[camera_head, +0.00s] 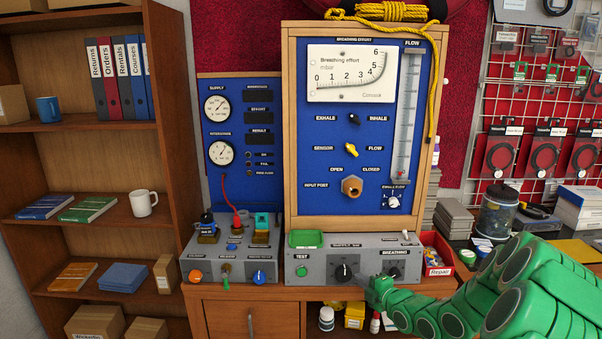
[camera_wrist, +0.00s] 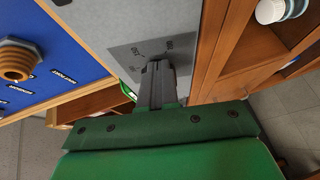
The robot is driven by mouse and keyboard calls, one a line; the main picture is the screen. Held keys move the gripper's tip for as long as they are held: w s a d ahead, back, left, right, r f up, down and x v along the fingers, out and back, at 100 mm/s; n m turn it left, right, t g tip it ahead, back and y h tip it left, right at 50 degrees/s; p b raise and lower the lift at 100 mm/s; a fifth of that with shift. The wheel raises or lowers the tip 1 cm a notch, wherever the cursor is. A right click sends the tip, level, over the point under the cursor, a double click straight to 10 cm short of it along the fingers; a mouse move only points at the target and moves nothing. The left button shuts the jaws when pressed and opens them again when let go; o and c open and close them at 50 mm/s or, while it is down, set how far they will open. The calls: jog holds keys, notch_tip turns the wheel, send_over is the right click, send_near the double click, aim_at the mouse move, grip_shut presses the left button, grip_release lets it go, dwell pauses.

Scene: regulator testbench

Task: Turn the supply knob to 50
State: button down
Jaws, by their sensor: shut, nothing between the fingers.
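The black knob (camera_head: 343,273), which I take to be the supply knob, is on a dark square scale plate on the front of the grey right-hand control box (camera_head: 322,259). Its label is too small to read surely. My gripper (camera_head: 372,287) is just right of this knob in the head view; its fingertips are small and blurred there. In the wrist view, its dark fingers (camera_wrist: 158,72) are shut together in front of the scale plate (camera_wrist: 128,54), whose printed numbers are hard to read. The knob is not visible there, and contact cannot be told.
A breathing knob (camera_head: 393,271) is right of the black knob, close to my arm. A green test button (camera_head: 302,271) is to its left. The brass input port (camera_head: 351,186) sticks out above. A red bin (camera_head: 437,257) stands right of the box.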

jog(key=shift+w+r, duration=0.1)
jog(key=shift+r, duration=0.35)
jog(key=shift+w+a+r, duration=0.15)
jog(key=shift+a+r, duration=0.05)
jog(key=shift+r, duration=0.55)
dwell(0.5)
jog(key=shift+d+r, duration=0.1)
jog(key=shift+d, duration=0.3)
jog(key=s, duration=0.3)
jog(key=s+r, duration=0.1)
jog(key=s, duration=0.1)
jog(key=shift+s+r, duration=0.15)
jog(key=shift+s, duration=0.25)
